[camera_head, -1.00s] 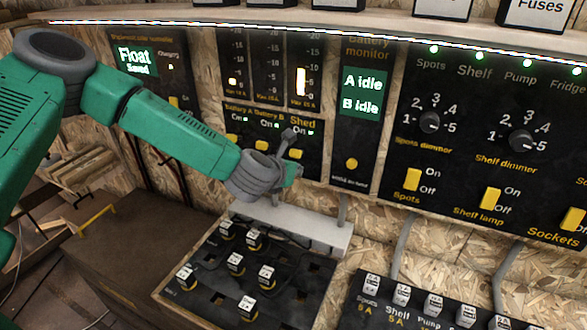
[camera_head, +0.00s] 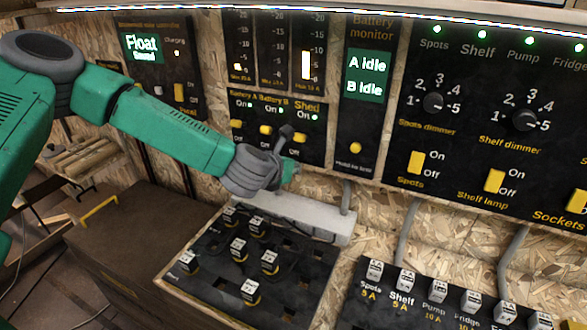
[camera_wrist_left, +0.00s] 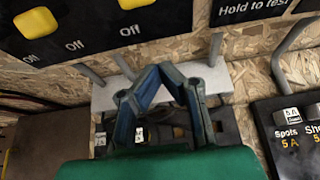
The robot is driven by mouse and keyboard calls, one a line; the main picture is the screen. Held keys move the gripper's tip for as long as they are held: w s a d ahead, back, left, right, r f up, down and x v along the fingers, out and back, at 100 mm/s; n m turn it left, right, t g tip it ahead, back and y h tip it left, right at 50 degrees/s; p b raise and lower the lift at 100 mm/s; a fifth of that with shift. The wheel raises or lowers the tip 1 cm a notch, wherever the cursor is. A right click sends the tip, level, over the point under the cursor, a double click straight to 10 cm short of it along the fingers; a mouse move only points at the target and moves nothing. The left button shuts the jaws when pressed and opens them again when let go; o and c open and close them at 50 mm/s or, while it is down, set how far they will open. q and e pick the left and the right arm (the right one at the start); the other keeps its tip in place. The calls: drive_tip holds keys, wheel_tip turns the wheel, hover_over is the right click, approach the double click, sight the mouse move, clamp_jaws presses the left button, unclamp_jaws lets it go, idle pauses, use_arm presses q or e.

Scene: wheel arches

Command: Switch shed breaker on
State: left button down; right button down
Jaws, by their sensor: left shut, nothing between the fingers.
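The Shed breaker, a yellow switch (camera_head: 299,138) under a "Shed" label, is at the right of a row of three on the black panel. A green light beside its "On" mark is lit. My left gripper (camera_head: 287,131) is just in front of it and partly overlaps it in the head view. The fingers are shut with their tips together, and they hold nothing. In the wrist view the shut fingers (camera_wrist_left: 155,72) show below the panel's "Off" marks. I cannot tell whether they touch the switch. My right gripper is not in view.
The Battery A (camera_head: 237,124) and Battery B (camera_head: 265,129) switches sit close on the left. A battery monitor (camera_head: 366,75) is to the right. Below are a pale ledge (camera_head: 318,222), a tray with several labelled blocks (camera_head: 182,278) and a fuse panel (camera_head: 350,310).

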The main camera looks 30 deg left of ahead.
use_arm(q)
drive_tip(key=s+r, duration=0.5)
drive_tip(key=r, duration=0.1)
drive_tip(key=shift+s+d+r, duration=0.15)
drive_tip(key=shift+d+r, duration=0.05)
drive_tip(key=shift+d, duration=0.1)
drive_tip(key=shift+f, duration=0.1)
